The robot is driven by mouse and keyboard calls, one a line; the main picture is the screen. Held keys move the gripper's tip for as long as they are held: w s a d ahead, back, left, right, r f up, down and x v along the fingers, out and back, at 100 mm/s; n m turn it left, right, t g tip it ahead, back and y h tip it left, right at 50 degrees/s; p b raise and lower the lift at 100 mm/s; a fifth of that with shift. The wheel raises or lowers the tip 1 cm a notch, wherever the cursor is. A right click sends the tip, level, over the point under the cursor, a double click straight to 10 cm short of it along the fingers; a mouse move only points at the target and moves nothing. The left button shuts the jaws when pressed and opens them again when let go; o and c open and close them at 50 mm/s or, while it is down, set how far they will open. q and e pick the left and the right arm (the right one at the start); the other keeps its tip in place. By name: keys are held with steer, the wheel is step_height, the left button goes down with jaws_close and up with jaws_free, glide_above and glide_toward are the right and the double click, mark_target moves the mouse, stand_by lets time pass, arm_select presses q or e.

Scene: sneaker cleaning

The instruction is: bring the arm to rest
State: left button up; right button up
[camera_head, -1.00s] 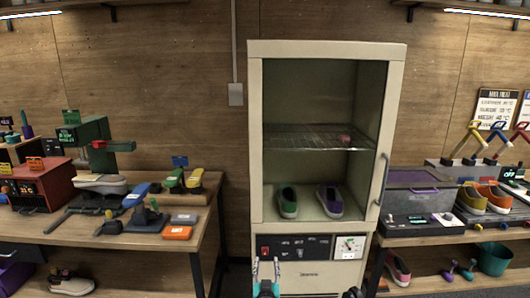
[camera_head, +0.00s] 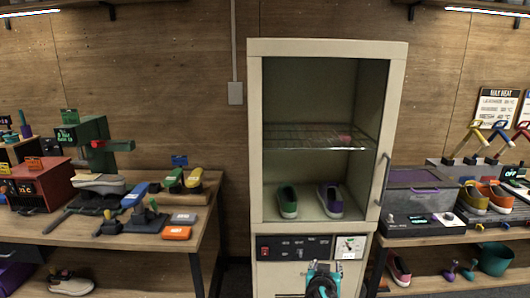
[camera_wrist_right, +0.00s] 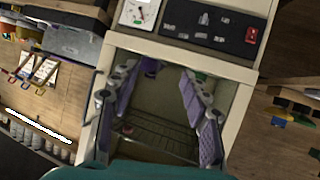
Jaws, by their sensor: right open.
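My right gripper (camera_head: 323,270) is low in front of the cream cabinet (camera_head: 400,90), over its lower front in the head view. In the right wrist view its two grey and purple fingers (camera_wrist_right: 158,82) are spread apart with nothing between them. The cabinet interior lies beyond them. My left gripper is not in view. A green shoe (camera_head: 287,202) and a purple shoe (camera_head: 330,202) stand side by side on the cabinet floor. The wire rack (camera_head: 310,142) is above them, with a small pinkish item on it.
The left table (camera_head: 90,237) holds brushes, a red box (camera_head: 42,184) and an orange block (camera_head: 177,233). The right table (camera_head: 450,237) holds a lidded bin (camera_head: 420,190) and orange-and-yellow shoes (camera_head: 487,196). A teal bucket (camera_head: 494,259) sits below. The floor between the left table and cabinet looks clear.

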steer(key=s+f+n+g+y, duration=0.1)
steer(key=s+f+g+y, duration=0.1)
steer(key=s, duration=1.1)
steer(key=s+f+n+g+y, duration=0.1)
steer(key=s+f+g+y, duration=0.1)
steer(key=s, duration=1.1)
steer(key=shift+s+a+f+g, duration=0.15)
steer(key=shift+s+f+g, duration=0.25)
steer(key=shift+f+g, duration=0.2)
